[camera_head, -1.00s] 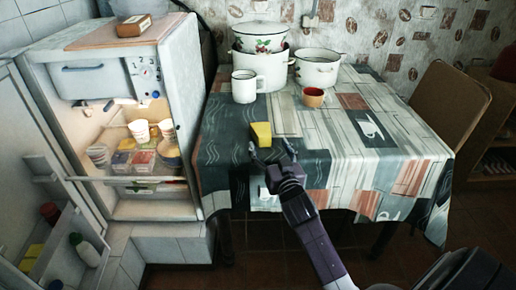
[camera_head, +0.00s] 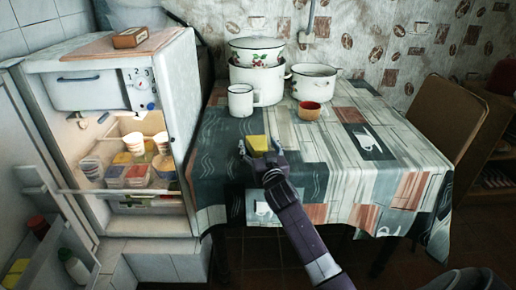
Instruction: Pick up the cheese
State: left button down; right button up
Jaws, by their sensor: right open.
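The yellow wedge of cheese (camera_head: 258,143) lies on the patterned tablecloth (camera_head: 330,190), near the table's left front part. My right gripper (camera_head: 259,151) is at the near side of the cheese. Its fingers are open, one at the left of the cheese and one at its right, and they hide the lower part of it. I cannot tell whether the fingers touch it. My left gripper does not show.
A white mug (camera_head: 241,101), a red cup (camera_head: 309,111) and enamel pots (camera_head: 316,83) stand behind the cheese. An open fridge (camera_head: 120,130) with food in it is at the left. A brown chair (camera_head: 446,100) is at the right.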

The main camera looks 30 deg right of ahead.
jog(key=shift+r, duration=0.1)
jog(key=c, duration=1.5)
